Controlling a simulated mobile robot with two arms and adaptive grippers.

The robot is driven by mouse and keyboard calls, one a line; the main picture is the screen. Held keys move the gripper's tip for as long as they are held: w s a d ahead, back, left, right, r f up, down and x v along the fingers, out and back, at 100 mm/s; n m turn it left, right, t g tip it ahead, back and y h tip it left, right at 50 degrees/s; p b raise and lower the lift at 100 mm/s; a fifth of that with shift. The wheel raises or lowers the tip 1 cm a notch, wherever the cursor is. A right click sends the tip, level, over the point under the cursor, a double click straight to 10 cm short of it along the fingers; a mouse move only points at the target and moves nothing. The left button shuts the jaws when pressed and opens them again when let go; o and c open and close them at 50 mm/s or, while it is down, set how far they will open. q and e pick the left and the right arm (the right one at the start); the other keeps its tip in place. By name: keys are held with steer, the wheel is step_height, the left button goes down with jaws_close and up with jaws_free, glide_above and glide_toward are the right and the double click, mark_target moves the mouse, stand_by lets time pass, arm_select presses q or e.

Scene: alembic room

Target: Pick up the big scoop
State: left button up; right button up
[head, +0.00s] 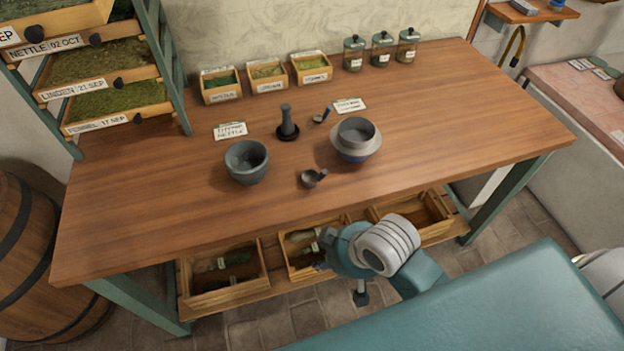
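A smaller scoop (321,118) with a blue handle lies farther back. My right gripper (342,282) is in front of the table, lower in the picture than the larger scoop and apart from it. Its fingers look spread, with nothing visible between them. My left gripper is not in view.
A grey mortar bowl (247,163), a pestle on a dark base (287,124) and a bowl stack (356,140) stand around the scoops. Herb boxes (267,78) and jars (382,51) line the back. Open crates (225,280) sit below the wooden tabletop (470,110).

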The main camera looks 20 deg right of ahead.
steer(key=w+a+r+n+y, duration=0.1)
steer(key=w+a+r+n, duration=0.2)
steer(key=w+r, duration=0.45)
steer(key=h, duration=0.2)
glide_toward(325, 173)
steer(key=x, duration=0.8)
steer(key=shift+f, duration=0.1)
steer(key=shift+w+f+p, duration=0.3)
steer(key=shift+f+p, duration=0.15)
steer(key=shift+p, duration=0.1)
steer(key=p+x, duration=0.1)
steer(key=x, duration=0.3)
steer(key=shift+w+a+f, duration=0.15)
steer(key=shift+w, duration=0.05)
jaws_close()
